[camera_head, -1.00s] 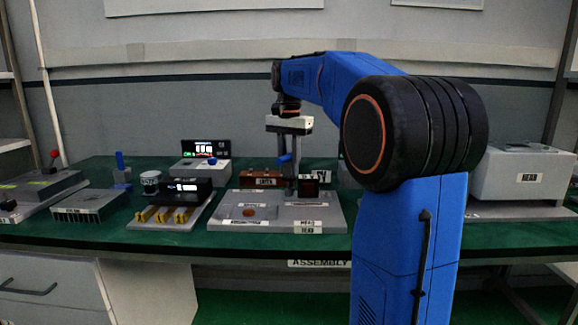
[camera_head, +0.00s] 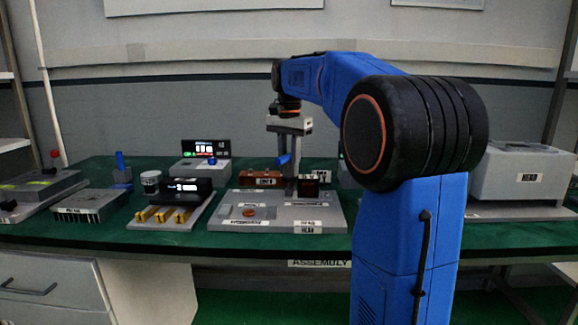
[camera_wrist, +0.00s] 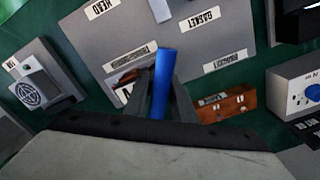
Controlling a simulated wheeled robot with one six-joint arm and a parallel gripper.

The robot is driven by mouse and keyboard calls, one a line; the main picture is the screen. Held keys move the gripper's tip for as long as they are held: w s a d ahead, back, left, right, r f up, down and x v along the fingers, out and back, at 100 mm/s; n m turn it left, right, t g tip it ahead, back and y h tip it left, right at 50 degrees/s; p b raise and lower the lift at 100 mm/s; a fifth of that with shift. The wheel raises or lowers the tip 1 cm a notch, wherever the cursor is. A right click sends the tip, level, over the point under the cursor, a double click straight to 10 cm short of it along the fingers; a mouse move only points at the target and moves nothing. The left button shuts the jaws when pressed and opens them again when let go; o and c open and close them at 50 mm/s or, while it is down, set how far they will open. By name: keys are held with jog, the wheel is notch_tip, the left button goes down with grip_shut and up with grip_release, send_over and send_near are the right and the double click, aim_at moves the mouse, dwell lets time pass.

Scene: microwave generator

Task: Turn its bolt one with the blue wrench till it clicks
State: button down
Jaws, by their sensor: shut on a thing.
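My gripper (camera_head: 291,180) points down over the grey plate (camera_head: 325,215) on the green bench. It is shut on the blue wrench (camera_head: 283,159), whose blue part sticks out to the left of the fingers. In the wrist view the blue wrench (camera_wrist: 164,75) stands out between the two fingers (camera_wrist: 161,98) over the plate, which carries labels such as HEAD and GASKET. The wrench's working end and bolt one cannot be made out. A dark brown block (camera_head: 308,181) stands beside the fingers and hides part of the area around them.
A copper-coloured round piece (camera_head: 248,212) lies on the plate's left. A brown labelled block (camera_head: 262,178) stands behind. A grey box (camera_head: 527,172) stands right.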

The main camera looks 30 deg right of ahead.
jog(key=shift+n, duration=0.9)
jog(key=shift+n, duration=2.3)
jog(key=shift+n, duration=0.6)
jog(key=n, duration=0.3)
jog(key=shift+n, duration=0.4)
